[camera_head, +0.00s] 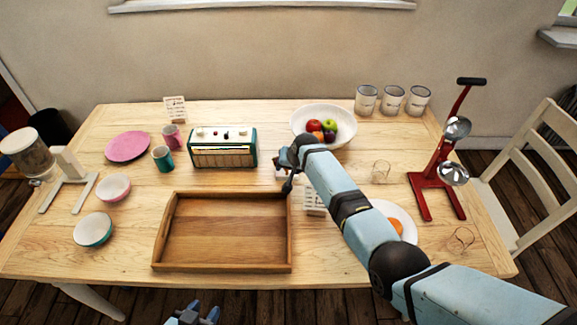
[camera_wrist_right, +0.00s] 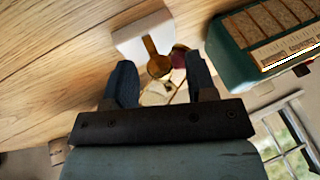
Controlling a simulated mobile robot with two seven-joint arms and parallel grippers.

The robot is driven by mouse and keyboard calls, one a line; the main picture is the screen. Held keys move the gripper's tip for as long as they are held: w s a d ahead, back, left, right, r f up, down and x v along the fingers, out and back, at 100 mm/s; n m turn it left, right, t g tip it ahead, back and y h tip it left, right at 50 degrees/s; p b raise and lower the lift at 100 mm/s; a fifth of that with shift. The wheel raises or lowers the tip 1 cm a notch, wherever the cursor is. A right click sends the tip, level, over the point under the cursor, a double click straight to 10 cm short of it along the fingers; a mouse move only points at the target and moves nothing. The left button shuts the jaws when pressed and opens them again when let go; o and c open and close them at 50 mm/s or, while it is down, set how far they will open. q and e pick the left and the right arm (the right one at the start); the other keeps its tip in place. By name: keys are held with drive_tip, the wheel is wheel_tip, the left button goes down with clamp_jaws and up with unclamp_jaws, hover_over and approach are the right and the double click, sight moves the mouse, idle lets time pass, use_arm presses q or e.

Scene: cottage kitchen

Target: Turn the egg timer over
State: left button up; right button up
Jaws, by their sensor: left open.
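The egg timer (camera_wrist_right: 145,36), with a pale end block and a golden-brown middle, shows ahead of my right gripper (camera_wrist_right: 160,72) in the right wrist view. That gripper's two dark fingers stand apart, one on each side of the timer's golden part; I cannot tell whether either touches it. In the head view my right gripper (camera_head: 288,170) is over the table at the tray's back right corner and hides most of the timer. My left gripper (camera_head: 195,316) is open and empty at the bottom edge, in front of the table.
The wooden tray (camera_head: 222,232) lies just in front, and the green radio (camera_head: 222,155) stands left of my right gripper. A fruit bowl (camera_head: 345,125) is behind it. A white rack (camera_head: 314,202) and a plate with an orange (camera_head: 408,222) lie near my right arm.

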drive_tip(key=shift+r, duration=0.1)
drive_tip(key=p+v, duration=0.1)
drive_tip(key=v, duration=1.2)
drive_tip(key=shift+s+d+r, duration=0.2)
drive_tip(key=shift+r, duration=0.05)
drive_tip(key=shift+p, duration=0.3)
